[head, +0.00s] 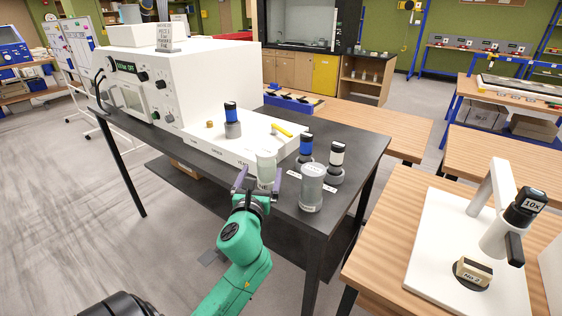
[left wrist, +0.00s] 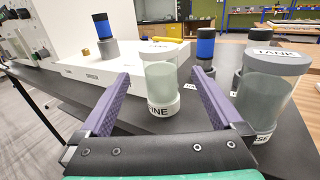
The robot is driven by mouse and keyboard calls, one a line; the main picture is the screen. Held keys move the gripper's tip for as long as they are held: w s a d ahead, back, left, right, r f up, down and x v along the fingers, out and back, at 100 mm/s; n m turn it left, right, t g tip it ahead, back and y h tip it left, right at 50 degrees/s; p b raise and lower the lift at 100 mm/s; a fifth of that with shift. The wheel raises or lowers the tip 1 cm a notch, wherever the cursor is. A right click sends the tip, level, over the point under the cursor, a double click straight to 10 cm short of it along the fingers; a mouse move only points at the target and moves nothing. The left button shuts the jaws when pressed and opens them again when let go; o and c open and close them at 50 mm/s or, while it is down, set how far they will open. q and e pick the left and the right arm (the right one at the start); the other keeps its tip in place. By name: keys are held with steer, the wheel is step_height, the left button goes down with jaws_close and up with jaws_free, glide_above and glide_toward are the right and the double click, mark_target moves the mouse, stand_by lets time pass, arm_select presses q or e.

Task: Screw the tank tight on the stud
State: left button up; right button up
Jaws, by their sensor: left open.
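A clear tank with a white cap and a white base (head: 266,168) stands upright near the front edge of the white machine. In the left wrist view the tank (left wrist: 161,82) shows between my fingers, its base lettering ending in "INE". My left gripper (head: 260,181) is open, with a purple finger on either side of the tank; I cannot tell whether they touch it. A second, grey-capped tank (head: 312,190) marked "TANK" (left wrist: 276,58) stands to the right. A small brass piece (head: 210,124) on the machine's ledge may be the stud. My right gripper is not in view.
A blue-and-black bottle (head: 231,115) stands on the ledge, near a yellow tool (head: 282,130). A microscope (head: 495,235) is further right.

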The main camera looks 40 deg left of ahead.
mark_target(262, 161)
arm_select(q)
steer(key=x, duration=0.4)
steer(key=shift+s+a+r+p, duration=0.15)
steer(key=shift+a+r+p, duration=0.1)
steer(key=shift+a+p, duration=0.1)
steer(key=x, duration=0.4)
steer(key=p+x, duration=0.1)
steer(key=x, duration=0.2)
steer(key=shift+d+f, duration=0.3)
steer(key=shift+d, duration=0.05)
steer(key=shift+w+a+f, duration=0.15)
steer(key=shift+w, duration=0.3)
steer(key=c, duration=1.5)
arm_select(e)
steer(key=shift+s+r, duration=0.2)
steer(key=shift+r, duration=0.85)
